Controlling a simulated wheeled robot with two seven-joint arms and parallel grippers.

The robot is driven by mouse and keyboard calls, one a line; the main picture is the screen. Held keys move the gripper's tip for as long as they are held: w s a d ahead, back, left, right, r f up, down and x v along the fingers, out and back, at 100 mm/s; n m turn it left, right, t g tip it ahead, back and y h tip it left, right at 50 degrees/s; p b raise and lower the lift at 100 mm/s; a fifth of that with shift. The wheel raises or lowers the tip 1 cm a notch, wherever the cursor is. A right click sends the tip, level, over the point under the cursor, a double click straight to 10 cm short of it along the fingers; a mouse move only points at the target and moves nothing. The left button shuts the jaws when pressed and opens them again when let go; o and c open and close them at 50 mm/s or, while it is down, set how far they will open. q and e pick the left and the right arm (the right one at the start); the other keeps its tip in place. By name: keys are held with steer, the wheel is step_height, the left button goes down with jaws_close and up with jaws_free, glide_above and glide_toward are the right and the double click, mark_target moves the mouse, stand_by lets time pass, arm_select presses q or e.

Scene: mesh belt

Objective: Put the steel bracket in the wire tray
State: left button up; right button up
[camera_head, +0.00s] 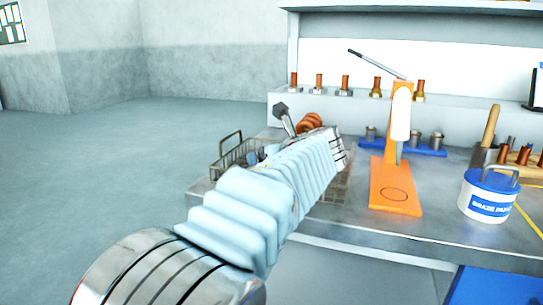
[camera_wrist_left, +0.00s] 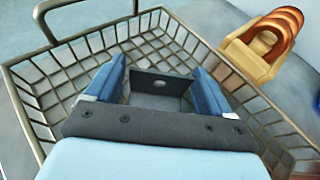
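The wire tray (camera_head: 232,152) stands at the left end of the bench, partly hidden behind my left arm. In the left wrist view the wire tray (camera_wrist_left: 30,85) surrounds my left gripper (camera_wrist_left: 162,85) from below. The steel bracket (camera_wrist_left: 150,78), a grey angled plate with a hole, spans the gap between the two blue fingers and appears gripped, over the tray's inside. Whether it touches the tray floor cannot be told. In the head view the fingers and bracket are hidden by my arm. My right gripper is not in view.
Copper rings on a holder (camera_wrist_left: 265,45) sit just outside the tray. An orange press (camera_head: 395,190) with a lever stands right of the tray. A blue-lidded white tub (camera_head: 487,196) is farther right. Copper fittings line the back shelf. Bare bench lies between press and tub.

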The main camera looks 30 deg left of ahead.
arm_select(q)
steer(key=shift+o, duration=0.6)
steer(key=shift+d+r, duration=0.15)
steer(key=shift+r, duration=0.1)
steer(key=v, duration=1.1)
steer(key=shift+s+d+r, duration=0.15)
steer(key=shift+s+d, duration=0.1)
